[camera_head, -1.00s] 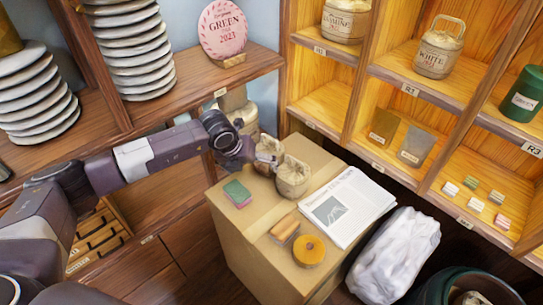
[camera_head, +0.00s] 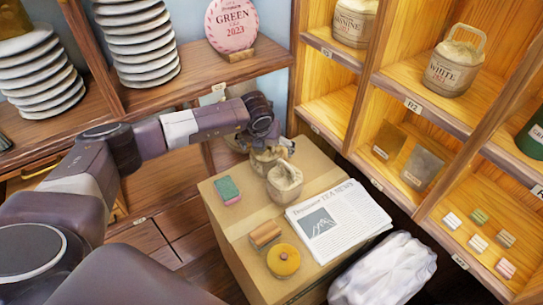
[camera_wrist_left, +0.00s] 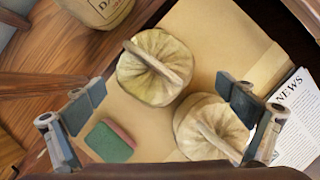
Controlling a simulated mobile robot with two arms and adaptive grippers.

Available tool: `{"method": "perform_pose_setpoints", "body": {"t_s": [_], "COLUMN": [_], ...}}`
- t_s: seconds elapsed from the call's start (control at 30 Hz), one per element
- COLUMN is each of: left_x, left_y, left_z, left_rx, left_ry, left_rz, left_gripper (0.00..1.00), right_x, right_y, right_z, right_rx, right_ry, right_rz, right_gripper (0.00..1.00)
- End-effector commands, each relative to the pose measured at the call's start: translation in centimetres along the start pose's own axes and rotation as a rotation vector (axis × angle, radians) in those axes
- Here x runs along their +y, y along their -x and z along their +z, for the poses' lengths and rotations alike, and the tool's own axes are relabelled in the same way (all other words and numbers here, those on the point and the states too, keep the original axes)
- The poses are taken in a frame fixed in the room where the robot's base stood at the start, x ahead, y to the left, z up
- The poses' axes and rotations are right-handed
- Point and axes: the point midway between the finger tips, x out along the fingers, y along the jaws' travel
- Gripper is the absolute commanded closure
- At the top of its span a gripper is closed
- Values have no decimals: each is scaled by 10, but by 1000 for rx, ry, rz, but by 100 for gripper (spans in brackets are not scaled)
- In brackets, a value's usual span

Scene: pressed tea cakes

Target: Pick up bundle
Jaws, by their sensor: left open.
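Two tied cloth bundles stand close together on a cardboard box (camera_head: 235,245). The nearer bundle (camera_head: 285,184) is pale and shows well in the head view; the other bundle (camera_head: 262,164) is partly hidden behind it and my gripper. In the left wrist view, one bundle (camera_wrist_left: 155,75) is at upper middle and the other bundle (camera_wrist_left: 205,132) is at lower right. My left gripper (camera_head: 282,146) is over the bundles. Its fingers (camera_wrist_left: 160,105) are spread wide and empty in the wrist view. My right gripper is not in view.
On the box are a green-and-pink sponge-like block (camera_head: 228,190), a newspaper (camera_head: 340,220), a small brown roll (camera_head: 265,234) and an orange round item (camera_head: 283,260). A white bag (camera_head: 385,270) is beside the box. Shelves (camera_head: 400,95) rise behind.

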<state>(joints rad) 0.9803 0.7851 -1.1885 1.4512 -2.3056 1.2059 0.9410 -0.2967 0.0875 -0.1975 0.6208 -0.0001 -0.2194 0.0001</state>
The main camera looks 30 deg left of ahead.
Motion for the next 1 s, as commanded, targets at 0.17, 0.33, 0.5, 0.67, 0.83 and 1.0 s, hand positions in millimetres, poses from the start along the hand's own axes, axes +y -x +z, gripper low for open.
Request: {"method": "perform_pose_setpoints", "body": {"t_s": [0.17,0.33,0.5,0.67,0.83,1.0], "left_x": [0,4,4,4,4,4], "left_y": [-14,-34,-54,-61,-62,-62], "left_z": [0,-1,-1,0,0,0], "left_rx": [1,2,1,0,-1,-1], "left_ry": [-1,0,0,-1,-1,-1], "left_rz": [0,1,0,-1,-1,-1], "left_gripper": [2,2,2,2,2,13], "right_x": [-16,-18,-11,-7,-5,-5], "right_y": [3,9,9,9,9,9], "right_z": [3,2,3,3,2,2], "right_rx": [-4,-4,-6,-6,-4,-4], "right_ry": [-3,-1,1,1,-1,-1], "right_rz": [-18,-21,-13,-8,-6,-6], "right_gripper": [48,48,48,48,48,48]}}
